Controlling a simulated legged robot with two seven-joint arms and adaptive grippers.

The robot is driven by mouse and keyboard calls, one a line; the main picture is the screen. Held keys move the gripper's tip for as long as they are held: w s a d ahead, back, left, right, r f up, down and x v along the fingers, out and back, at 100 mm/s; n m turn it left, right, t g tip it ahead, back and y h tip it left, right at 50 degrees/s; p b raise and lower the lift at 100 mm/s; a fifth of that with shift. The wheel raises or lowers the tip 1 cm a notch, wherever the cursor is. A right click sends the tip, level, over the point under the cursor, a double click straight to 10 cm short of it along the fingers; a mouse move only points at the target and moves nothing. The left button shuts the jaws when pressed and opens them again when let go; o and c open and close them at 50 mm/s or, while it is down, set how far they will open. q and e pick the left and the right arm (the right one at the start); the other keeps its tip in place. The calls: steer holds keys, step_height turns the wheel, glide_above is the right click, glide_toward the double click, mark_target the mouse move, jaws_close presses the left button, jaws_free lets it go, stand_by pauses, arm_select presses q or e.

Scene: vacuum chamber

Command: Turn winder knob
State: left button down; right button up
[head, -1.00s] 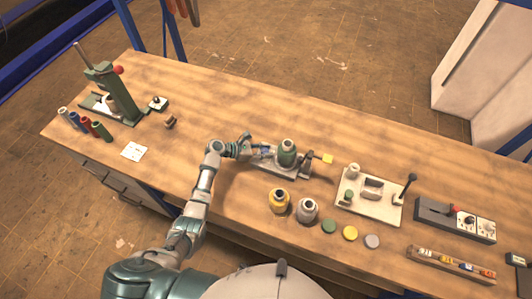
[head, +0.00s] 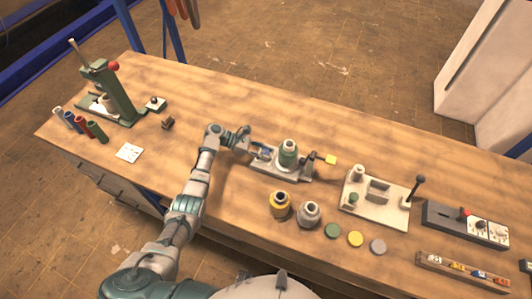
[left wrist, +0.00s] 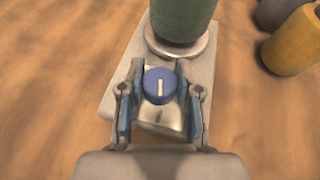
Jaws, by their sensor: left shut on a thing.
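The winder (head: 295,172) is a grey base on the bench with a green spool (head: 288,152) standing upright on it. Its round blue knob (left wrist: 159,86) sits at the base's near end in the left wrist view, with a white line pointing straight up the picture. My left gripper (left wrist: 161,72) has one finger on each side of the knob and is shut on it. In the head view my left gripper (head: 254,150) is at the winder's left end, and the knob is small there. My right gripper is not in view.
A cream fixture (head: 375,205) with a lever stands further right. The bench behind the winder is clear.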

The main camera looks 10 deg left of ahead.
arm_select(q)
steer(key=shift+a, duration=0.1)
steer(key=c, duration=0.8)
jaws_free()
steer(key=shift+w, duration=0.1)
steer(key=shift+a, duration=0.1)
steer(key=shift+a, duration=0.2)
steer(key=v, duration=1.1)
steer(key=shift+a, duration=0.35)
